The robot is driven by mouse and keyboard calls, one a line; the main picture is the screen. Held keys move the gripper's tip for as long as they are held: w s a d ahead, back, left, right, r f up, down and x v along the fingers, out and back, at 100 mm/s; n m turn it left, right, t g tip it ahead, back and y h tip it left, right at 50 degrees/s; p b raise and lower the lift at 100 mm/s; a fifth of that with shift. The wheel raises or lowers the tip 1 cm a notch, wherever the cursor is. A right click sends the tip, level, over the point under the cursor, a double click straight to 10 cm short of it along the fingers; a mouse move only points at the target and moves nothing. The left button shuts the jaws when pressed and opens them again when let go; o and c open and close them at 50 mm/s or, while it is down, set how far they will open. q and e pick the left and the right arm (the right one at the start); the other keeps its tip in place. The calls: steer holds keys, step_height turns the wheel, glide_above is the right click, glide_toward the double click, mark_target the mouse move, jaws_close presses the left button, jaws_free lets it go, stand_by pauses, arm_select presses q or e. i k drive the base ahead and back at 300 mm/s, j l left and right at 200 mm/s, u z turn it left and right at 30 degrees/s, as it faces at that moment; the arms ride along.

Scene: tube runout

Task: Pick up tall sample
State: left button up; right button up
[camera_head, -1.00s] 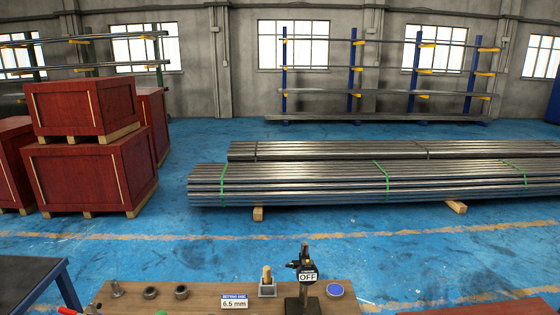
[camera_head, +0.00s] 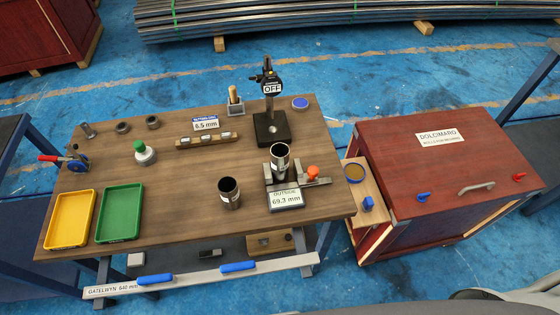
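Two dark, open-topped metal tube pieces stand upright on the wooden workbench (camera_head: 180,222). One tube piece (camera_head: 229,194) stands free near the front middle. The other tube piece (camera_head: 280,160) stands to its right at a measuring fixture (camera_head: 316,184) with an orange knob, behind a display reading 69.3 mm (camera_head: 286,200). No label marks either as the tall sample, and I cannot tell which is taller. Shorter metal pieces (camera_head: 123,127) stand at the back left.
Yellow (camera_head: 70,219) and green (camera_head: 119,213) trays lie at left. A red crate (camera_head: 445,165) stands right of the bench.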

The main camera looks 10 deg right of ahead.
mark_target(279, 152)
steer(key=k+l+u, duration=0.2)
steer(key=l, duration=0.3)
steer(key=l+u, duration=0.25)
steer(key=l, duration=0.2)
steer(key=k+l+u, duration=0.2)
steer(key=l, duration=0.25)
steer(key=k+l+u, duration=0.2)
steer(key=l, duration=0.2)
steer(key=k+l+u, duration=0.2)
steer(key=k+l, duration=0.1)
steer(key=l, duration=0.05)
